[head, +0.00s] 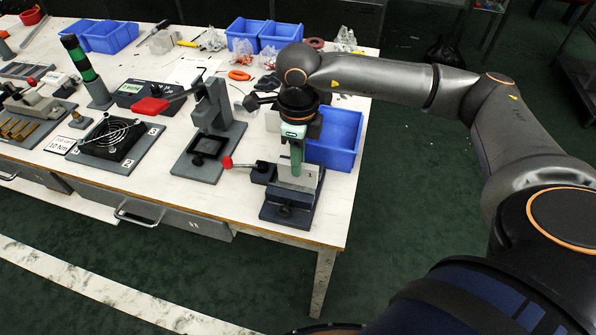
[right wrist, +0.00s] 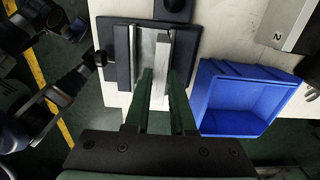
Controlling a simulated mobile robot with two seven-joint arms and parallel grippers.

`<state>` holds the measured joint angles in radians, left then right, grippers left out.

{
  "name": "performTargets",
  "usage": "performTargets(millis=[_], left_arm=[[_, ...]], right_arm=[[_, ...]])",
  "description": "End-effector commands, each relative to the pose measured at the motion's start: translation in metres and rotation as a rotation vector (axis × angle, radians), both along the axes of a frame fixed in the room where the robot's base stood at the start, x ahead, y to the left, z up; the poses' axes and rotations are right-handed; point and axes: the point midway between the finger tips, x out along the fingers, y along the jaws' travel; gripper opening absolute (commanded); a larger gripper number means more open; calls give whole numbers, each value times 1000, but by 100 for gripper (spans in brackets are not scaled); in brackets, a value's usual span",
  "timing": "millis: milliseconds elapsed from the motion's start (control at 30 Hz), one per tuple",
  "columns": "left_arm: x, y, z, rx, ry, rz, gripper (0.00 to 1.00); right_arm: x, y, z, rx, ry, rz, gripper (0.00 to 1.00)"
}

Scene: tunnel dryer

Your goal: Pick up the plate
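The plate (head: 309,174), a light grey slab marked 1, stands upright in a dark vise (head: 289,214) with a red-knobbed handle near the table's front right corner. My right gripper (head: 296,157) points down at the plate from above. In the right wrist view, the green fingers (right wrist: 160,82) lie on either side of the plate's near end (right wrist: 159,55), with the plate between them. Whether both fingers touch it is not clear. The plate's lower part is hidden in the vise. My left gripper is not in view.
A blue bin (head: 335,138) stands just right of the vise, close to my gripper; it also shows in the right wrist view (right wrist: 237,103). A grey toggle-clamp fixture (head: 211,130) stands to the left. Open floor (head: 410,150) lies beyond the table's right edge.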

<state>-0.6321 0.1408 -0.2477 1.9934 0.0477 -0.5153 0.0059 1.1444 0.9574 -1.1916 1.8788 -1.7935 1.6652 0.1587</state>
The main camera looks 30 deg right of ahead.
Motion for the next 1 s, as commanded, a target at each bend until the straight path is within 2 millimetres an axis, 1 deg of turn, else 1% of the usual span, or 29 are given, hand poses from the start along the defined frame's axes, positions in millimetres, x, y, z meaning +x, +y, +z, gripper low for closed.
performTargets(millis=[33, 167, 200, 1000], left_arm=[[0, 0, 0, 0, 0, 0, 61], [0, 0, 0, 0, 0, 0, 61], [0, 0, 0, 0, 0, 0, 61], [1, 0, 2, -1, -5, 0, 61]], right_arm=[[0, 0, 0, 0, 0, 0, 16], [0, 0, 0, 0, 0, 0, 1], [0, 0, 0, 0, 0, 0, 0], [0, 0, 0, 1, -1, 0, 0]])
